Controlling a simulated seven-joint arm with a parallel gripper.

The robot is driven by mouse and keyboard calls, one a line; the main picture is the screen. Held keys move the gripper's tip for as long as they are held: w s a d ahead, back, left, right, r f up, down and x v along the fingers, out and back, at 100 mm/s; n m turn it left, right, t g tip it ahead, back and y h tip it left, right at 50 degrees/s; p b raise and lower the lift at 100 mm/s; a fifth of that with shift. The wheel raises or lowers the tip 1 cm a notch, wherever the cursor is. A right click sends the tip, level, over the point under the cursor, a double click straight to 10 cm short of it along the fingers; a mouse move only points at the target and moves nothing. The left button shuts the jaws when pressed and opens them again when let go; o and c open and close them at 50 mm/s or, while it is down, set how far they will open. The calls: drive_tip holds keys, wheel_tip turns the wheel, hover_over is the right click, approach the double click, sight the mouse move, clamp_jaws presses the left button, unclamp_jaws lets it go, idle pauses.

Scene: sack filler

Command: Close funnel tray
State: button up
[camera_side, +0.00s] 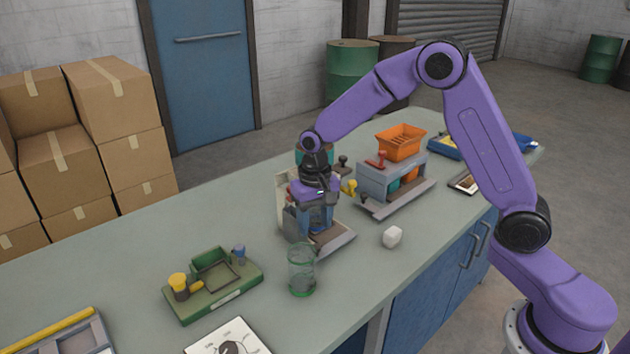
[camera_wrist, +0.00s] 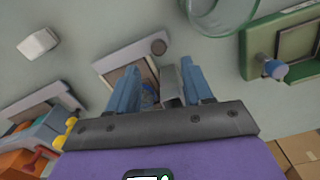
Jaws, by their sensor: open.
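My gripper (camera_side: 316,218) is over the sack filler in the middle of the bench, pointing down. In the wrist view its two blue fingers (camera_wrist: 158,78) are spread apart, with part of the machine showing between them. A grey tray (camera_side: 335,240) with a brown inside sticks out at the foot of the machine; a grey-rimmed brown panel also shows between the fingers in the wrist view (camera_wrist: 127,75). A beige upright panel (camera_side: 282,192) stands behind. The gripper covers much of the machine, so I cannot tell which part is the funnel tray or whether the fingers touch it.
A second grey machine (camera_side: 378,180) with an orange bin (camera_side: 400,142) stands to the right. A green glass jar (camera_side: 301,272) stands close in front, with a white block (camera_side: 392,237) to its right. A green fixture (camera_side: 212,285) lies left. The bench behind the green fixture is clear.

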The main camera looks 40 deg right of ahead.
wheel_tip(320, 180, up, 12)
idle(0.4)
drive_tip(key=s+a+n, duration=0.2)
drive_tip(key=s+n, duration=0.6)
drive_tip(key=s, duration=0.9)
drive_tip(key=s+d+f+n, duration=0.1)
drive_tip(key=s+d+n, duration=0.1)
drive_tip(key=s, duration=0.5)
drive_tip(key=s+d+f+n, duration=0.2)
drive_tip(key=s+n, duration=0.3)
drive_tip(key=s, duration=0.3)
drive_tip(key=shift+s+d+f, duration=0.2)
drive_tip(key=shift+s+d, duration=0.1)
drive_tip(key=shift+d, duration=0.3)
